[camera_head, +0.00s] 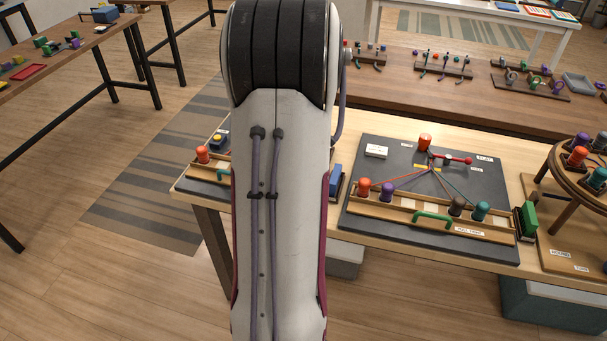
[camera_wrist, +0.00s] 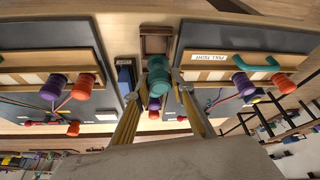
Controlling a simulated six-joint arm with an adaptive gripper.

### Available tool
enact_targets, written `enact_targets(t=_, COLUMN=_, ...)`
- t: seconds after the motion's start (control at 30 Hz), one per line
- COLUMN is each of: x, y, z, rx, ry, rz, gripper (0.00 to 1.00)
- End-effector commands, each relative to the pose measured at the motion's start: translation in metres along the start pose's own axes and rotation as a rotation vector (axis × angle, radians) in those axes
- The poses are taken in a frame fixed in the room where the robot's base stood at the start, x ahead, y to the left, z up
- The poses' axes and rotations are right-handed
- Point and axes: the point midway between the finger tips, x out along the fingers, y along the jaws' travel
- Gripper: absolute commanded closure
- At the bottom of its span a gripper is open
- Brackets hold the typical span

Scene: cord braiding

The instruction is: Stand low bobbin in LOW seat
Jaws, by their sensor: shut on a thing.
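In the wrist view my gripper (camera_wrist: 160,98) is shut on a teal bobbin (camera_wrist: 157,76), which sits between its two fingertips. The bobbin is in the gap between two dark boards. In the head view my own arm hides the gripper and this bobbin. The right board (camera_head: 400,172) carries orange, purple, brown and teal bobbins along its front wooden rail (camera_head: 388,208), with coloured cords running to its middle. I cannot read a LOW label, so I cannot tell which seat is LOW.
A second board with an orange bobbin (camera_head: 203,154) is partly hidden at left. A blue block (camera_head: 336,181) stands between the boards. A green handle (camera_head: 432,218) rises from the right board's rail. A round stand (camera_head: 585,165) with several bobbins is at far right.

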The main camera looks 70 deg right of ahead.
Motion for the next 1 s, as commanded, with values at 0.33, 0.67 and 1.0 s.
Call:
enact_targets(t=0.33, x=0.017, y=0.000, z=0.007, rx=0.001, ry=-0.001, rz=0.000, gripper=0.98)
enact_targets(t=0.67, x=0.030, y=0.000, z=0.013, rx=0.000, ry=-0.001, rz=0.000, gripper=0.98)
enact_targets(t=1.0, x=0.036, y=0.000, z=0.015, rx=0.000, ry=0.001, rz=0.000, gripper=0.98)
